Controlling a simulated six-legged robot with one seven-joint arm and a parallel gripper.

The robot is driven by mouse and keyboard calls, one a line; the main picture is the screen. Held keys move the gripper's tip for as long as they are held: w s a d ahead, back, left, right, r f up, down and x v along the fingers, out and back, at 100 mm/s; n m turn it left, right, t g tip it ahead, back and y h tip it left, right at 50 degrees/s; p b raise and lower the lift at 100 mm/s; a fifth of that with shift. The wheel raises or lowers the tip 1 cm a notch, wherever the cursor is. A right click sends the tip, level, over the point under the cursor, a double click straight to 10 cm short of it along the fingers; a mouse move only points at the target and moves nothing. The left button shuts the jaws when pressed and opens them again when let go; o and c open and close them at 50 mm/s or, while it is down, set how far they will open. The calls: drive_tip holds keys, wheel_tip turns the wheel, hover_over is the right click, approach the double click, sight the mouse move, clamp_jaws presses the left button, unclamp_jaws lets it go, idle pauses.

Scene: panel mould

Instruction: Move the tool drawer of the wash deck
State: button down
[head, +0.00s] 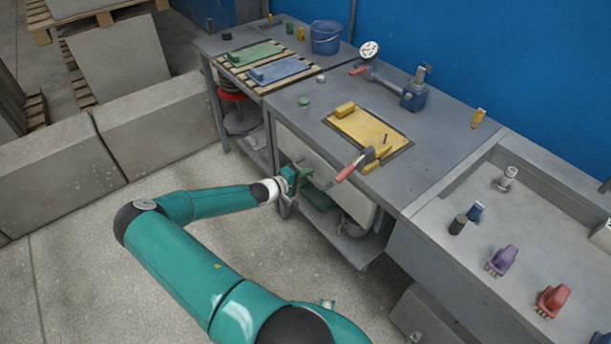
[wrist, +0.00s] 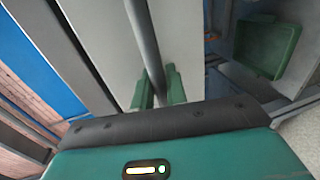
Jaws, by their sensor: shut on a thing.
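The tool drawer's pale grey front (head: 352,200) shows under the edge of the grey wash deck (head: 290,105). My gripper (head: 297,178) is at the left part of this front, low beside the deck's edge. In the wrist view its two green fingers (wrist: 158,92) stand on either side of a grey bar handle (wrist: 143,42), shut on it. The pale drawer front (wrist: 190,45) lies behind the bar. The drawer's inside is hidden, and I cannot tell how far out it stands.
A yellow panel (head: 365,128) lies in the deck top, with a red-handled tool (head: 347,172) overhanging the front edge. A green bin (head: 316,197) sits on the shelf below, also in the wrist view (wrist: 268,48). A grey trough (head: 470,255) stands right. Concrete floor in front is clear.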

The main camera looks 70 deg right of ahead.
drive_tip(key=c, duration=1.5)
unclamp_jaws()
drive_tip(key=shift+s+d, duration=0.15)
drive_tip(key=shift+d, duration=0.05)
drive_tip(key=v, duration=1.4)
drive_tip(key=w+a+r+t+y, duration=0.3)
drive_tip(key=w+a+r+y, duration=0.35)
drive_tip(key=a, duration=0.65)
drive_tip(key=w+a+r+t+y, duration=0.3)
drive_tip(key=a+r, duration=0.6)
drive_tip(key=a, duration=0.4)
drive_tip(key=s+a+r+n+t+y, duration=0.1)
drive_tip(key=s+a+r+n+t, duration=0.1)
drive_tip(key=a+r, duration=0.4)
drive_tip(key=s+a+r+n+t+y, duration=0.1)
drive_tip(key=s+a+r+n+t, duration=0.1)
drive_tip(key=a+r, duration=0.5)
drive_tip(key=s+a+r+n+t+y, duration=0.2)
drive_tip(key=s+a+r+t, duration=0.1)
drive_tip(key=s+a+r, duration=0.2)
drive_tip(key=shift+s+a+r+t, duration=0.15)
drive_tip(key=shift+a+r, duration=0.45)
drive_tip(key=shift+a, duration=0.1)
drive_tip(key=shift+s+a+r+t, duration=0.15)
drive_tip(key=shift+a+r, duration=0.5)
